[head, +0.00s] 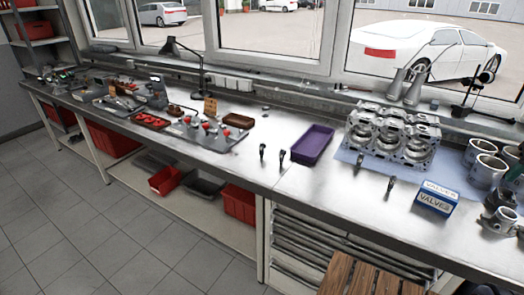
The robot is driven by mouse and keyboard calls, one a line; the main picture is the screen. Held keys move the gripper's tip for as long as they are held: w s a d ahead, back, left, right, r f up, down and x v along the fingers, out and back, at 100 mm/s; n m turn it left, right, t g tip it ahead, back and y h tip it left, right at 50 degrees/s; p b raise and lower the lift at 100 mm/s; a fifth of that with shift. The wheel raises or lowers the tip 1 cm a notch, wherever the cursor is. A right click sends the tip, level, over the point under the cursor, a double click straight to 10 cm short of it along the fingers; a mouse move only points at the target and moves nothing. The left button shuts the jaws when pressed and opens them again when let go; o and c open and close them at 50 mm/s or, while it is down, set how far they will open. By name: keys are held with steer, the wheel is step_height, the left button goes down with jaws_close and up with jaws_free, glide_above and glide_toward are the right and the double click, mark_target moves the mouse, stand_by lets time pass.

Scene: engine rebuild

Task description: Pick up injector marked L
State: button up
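Several small dark, slim parts that look like injectors stand on the metal workbench (237,172). One dark part (262,151) and a second dark part (281,157) stand near the front edge, left of the purple tray. A third part (359,159) is just in front of the engine block, and a fourth part (391,183) stands left of the blue VALVES box. They are too small to read any letter, so I cannot tell which is marked L. My gripper is not in view.
A purple tray (313,143) and silver engine block (391,137) stand toward the back. The blue-and-white VALVES box (437,199) and metal cylinders (484,170) are at right. A slatted wooden surface (371,277) is at bottom. Tiled floor (100,228) lies open at left.

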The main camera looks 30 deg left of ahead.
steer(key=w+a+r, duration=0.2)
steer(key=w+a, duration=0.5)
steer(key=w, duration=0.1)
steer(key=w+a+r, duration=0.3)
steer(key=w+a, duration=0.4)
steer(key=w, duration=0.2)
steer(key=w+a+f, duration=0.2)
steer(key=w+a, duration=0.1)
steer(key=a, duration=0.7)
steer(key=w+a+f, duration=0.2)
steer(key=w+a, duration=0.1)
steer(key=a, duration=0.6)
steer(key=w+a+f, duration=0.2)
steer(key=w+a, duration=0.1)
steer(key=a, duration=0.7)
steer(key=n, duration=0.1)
glide_toward(262, 150)
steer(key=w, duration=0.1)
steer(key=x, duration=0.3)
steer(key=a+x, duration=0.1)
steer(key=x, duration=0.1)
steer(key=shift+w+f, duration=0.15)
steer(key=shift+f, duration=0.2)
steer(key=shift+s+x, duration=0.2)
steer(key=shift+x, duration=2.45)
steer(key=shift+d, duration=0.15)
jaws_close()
